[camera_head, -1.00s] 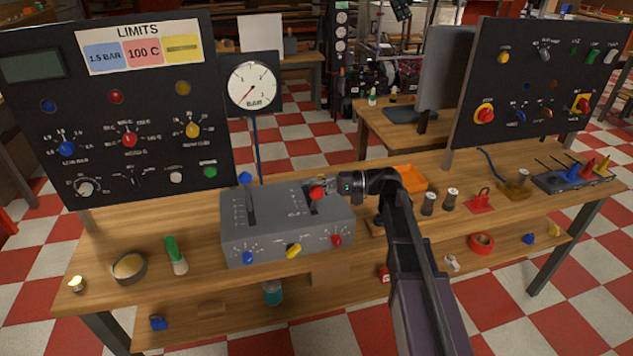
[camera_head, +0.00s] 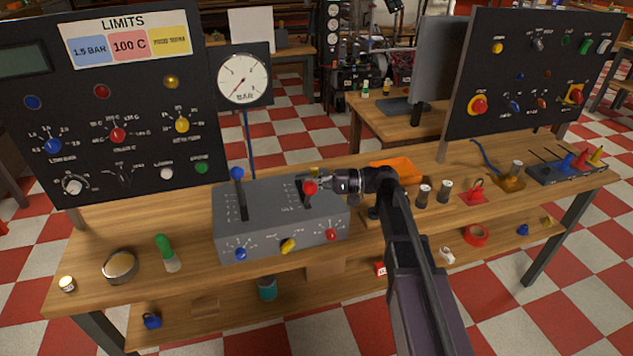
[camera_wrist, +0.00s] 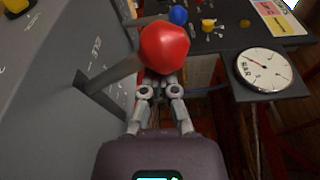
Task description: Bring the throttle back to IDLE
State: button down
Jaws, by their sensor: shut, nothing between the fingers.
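A grey lever box (camera_head: 235,225) stands on the workbench with two slotted levers on its top. The right lever has a red ball knob (camera_head: 310,187), and the left has a blue knob (camera_head: 237,173). The lettering beside the slots is too small to read. My gripper (camera_head: 322,184) is at the right side of the red knob. In the wrist view my gripper (camera_wrist: 159,82) is shut and empty, its fingertips right against or just behind the red knob (camera_wrist: 164,47). I cannot tell whether they touch it. The red lever's shaft (camera_wrist: 110,77) leans out of its slot.
A pressure gauge (camera_head: 243,78) stands behind the box, beside the LIMITS panel (camera_head: 100,110). Small dials line the box front.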

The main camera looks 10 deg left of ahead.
jog(key=shift+s+d+f, duration=0.2)
jog(key=shift+s+d, duration=0.15)
jog(key=shift+s, duration=0.2)
jog(key=shift+w+a, duration=0.1)
jog(key=shift+a, duration=0.1)
jog(key=shift+w+a, duration=0.25)
jog(key=shift+w, duration=0.15)
jog(key=w, duration=0.1)
jog(key=w+a, duration=0.1)
jog(key=shift+w+a+f+b, duration=0.15)
jog(key=shift+w+b, duration=0.15)
jog(key=shift+b, duration=0.05)
jog(key=w+d, duration=0.1)
jog(key=d, duration=0.8)
jog(key=shift+w+d, duration=0.35)
jog(key=shift+d, duration=0.05)
jog(key=shift+s, duration=0.1)
